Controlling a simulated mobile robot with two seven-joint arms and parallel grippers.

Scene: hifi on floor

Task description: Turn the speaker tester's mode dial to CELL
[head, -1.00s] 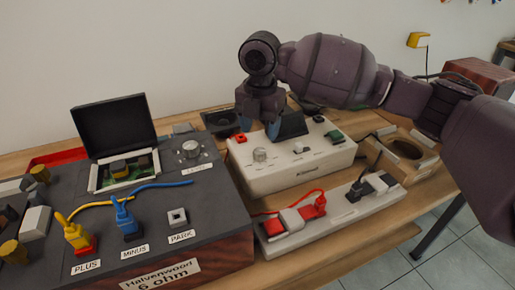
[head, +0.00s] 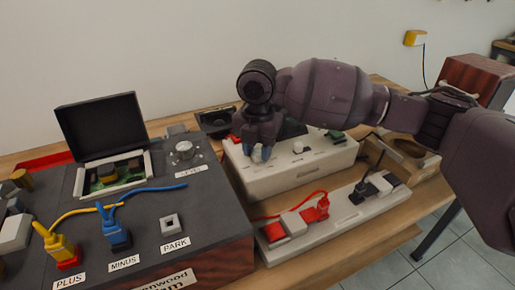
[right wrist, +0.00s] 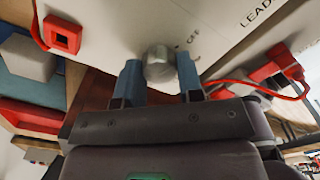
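The speaker tester appears to be the white box (head: 285,182) right of the dark unit. Its round grey mode dial (right wrist: 158,68) shows in the right wrist view, with "OFF" and "LEAD" lettering on the panel to its right; I cannot read CELL or the dial's pointer. My right gripper (head: 262,154) comes down over the box's left part and hides the dial in the head view. In the right wrist view its two blue fingertips (right wrist: 159,76) stand close against both sides of the dial and appear shut on it. My left gripper is not in view.
The dark unit (head: 215,215) at left carries a raised black lid (head: 102,125), yellow and blue plugs and another knob (head: 184,150). A white power strip (head: 335,218) with red plugs lies in front of the tester. A wooden box (head: 425,160) stands right.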

